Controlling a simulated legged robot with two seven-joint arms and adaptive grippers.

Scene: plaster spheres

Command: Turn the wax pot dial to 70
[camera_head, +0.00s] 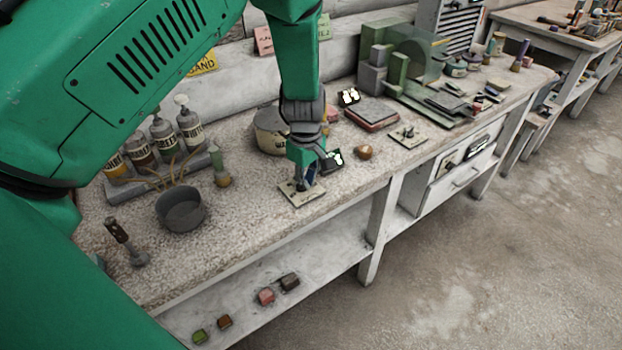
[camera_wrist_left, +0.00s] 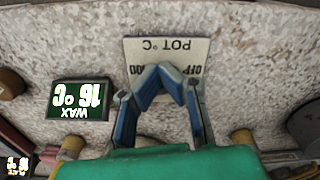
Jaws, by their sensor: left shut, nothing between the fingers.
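The wax pot dial's plate (camera_head: 296,197) lies near the front edge of the bench. In the left wrist view the plate (camera_wrist_left: 165,46) reads "POT °C", "OFF" and "100", upside down. My left gripper (camera_head: 303,184) points down over the plate. Its blue fingers (camera_wrist_left: 160,75) come together at the plate's lower part, shut with nothing visible between them. The knob and its pointer are hidden by the fingers, so I cannot tell the setting or whether the fingers touch it. A dark display (camera_wrist_left: 80,100) beside the plate reads "WAX 16 °C". My right gripper is not in view.
A pale pot (camera_head: 268,130) stands behind my left gripper. The small display (camera_head: 335,158) and a brown round knob (camera_head: 365,152) are to its right. A second dial plate (camera_head: 409,137) lies farther right. A grey bowl (camera_head: 182,210) stands left; bare bench lies between.

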